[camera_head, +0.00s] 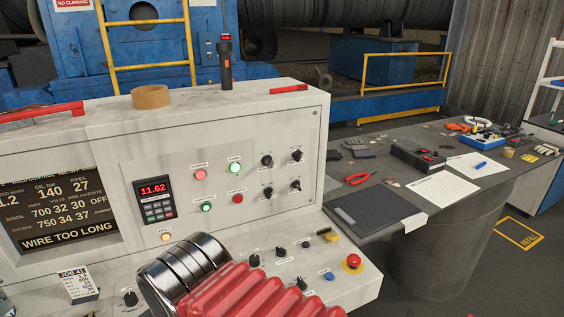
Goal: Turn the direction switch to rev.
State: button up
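The control console (110,150) fills the left and centre. Its upright face has several black rotary switches, among them an upper left one (267,160), an upper right one (296,155), a lower left one (267,194) and a lower right one (296,186). More black knobs sit on the sloped lower panel, such as one knob (254,260) and another knob (281,252). The labels are too small to read, so I cannot tell which is the direction switch. My arm, with red bellows and a chrome joint, covers part of the lower panel. No gripper fingers show.
A red emergency button (353,261) and a blue button (329,276) sit on the sloped panel. A display (60,212) reads "WIRE TOO LONG". A tape roll (150,97) and a radio (225,65) stand on top. A cluttered grey table (390,172) stands right.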

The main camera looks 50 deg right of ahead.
aim_at(297, 154)
jog(key=u, duration=0.25)
jog(key=k, duration=1.15)
jog(key=z, duration=0.55)
jog(key=i, duration=1)
jog(key=z, duration=0.05)
